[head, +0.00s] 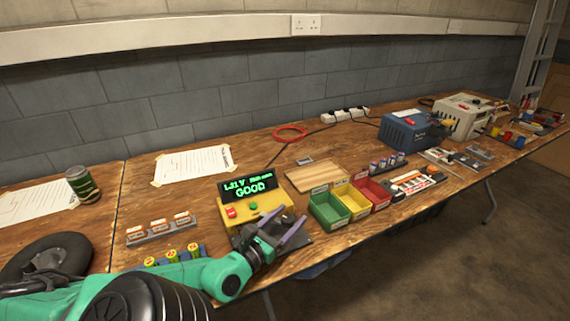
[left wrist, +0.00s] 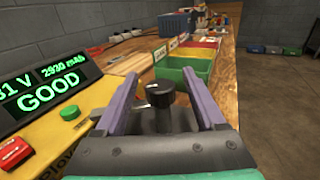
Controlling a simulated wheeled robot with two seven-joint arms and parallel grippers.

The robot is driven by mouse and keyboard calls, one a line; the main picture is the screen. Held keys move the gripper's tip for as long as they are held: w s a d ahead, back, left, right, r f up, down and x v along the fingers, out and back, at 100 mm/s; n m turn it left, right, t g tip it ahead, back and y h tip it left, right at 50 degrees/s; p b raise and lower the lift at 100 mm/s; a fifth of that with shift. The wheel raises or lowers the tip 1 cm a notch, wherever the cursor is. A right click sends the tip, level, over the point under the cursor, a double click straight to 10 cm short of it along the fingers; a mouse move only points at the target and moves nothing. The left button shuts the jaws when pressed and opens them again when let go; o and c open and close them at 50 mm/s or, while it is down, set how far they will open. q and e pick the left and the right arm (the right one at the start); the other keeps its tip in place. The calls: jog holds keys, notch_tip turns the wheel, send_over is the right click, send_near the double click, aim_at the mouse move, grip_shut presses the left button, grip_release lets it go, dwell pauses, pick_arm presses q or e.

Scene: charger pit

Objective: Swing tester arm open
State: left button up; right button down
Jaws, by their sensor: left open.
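The yellow battery tester (head: 240,208) stands near the table's front edge, its display (head: 248,188) showing green text with "GOOD". The tester also fills the left of the left wrist view (left wrist: 60,140). My left gripper (head: 284,226) is open at the tester's right side, over a dark base. In the left wrist view, a black knob (left wrist: 159,95), apparently on the tester arm, stands between the two purple fingers (left wrist: 160,80). Clear space shows on both sides of the knob. The rest of the tester arm is mostly hidden by the gripper. My right gripper is not in view.
Green (head: 330,211), yellow (head: 353,200) and red (head: 374,193) bins stand just right of the gripper. A rack of yellow-green cells (head: 172,256) lies close to my left arm. A labelled holder (head: 160,228) is left of the tester. Bare wood shows behind the tester.

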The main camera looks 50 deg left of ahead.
pick_arm(q)
jog(key=shift+s+r+p, duration=0.2)
jog(key=shift+s+p, duration=0.25)
jog(key=shift+p, duration=0.1)
jog(key=s+p, duration=0.3)
jog(key=s+d+p, duration=0.1)
jog(key=s+p, duration=0.2)
jog(key=p, duration=0.1)
jog(key=s+r+p, duration=0.1)
jog(key=s+p, duration=0.2)
jog(key=shift+d, duration=0.3)
jog(key=s+p, duration=0.2)
jog(key=s, duration=0.1)
jog(key=s+d+f, duration=0.1)
jog(key=shift+s+p, duration=0.15)
jog(key=shift+p, duration=0.25)
jog(key=shift+s+f, duration=0.1)
jog(key=shift+f, duration=0.15)
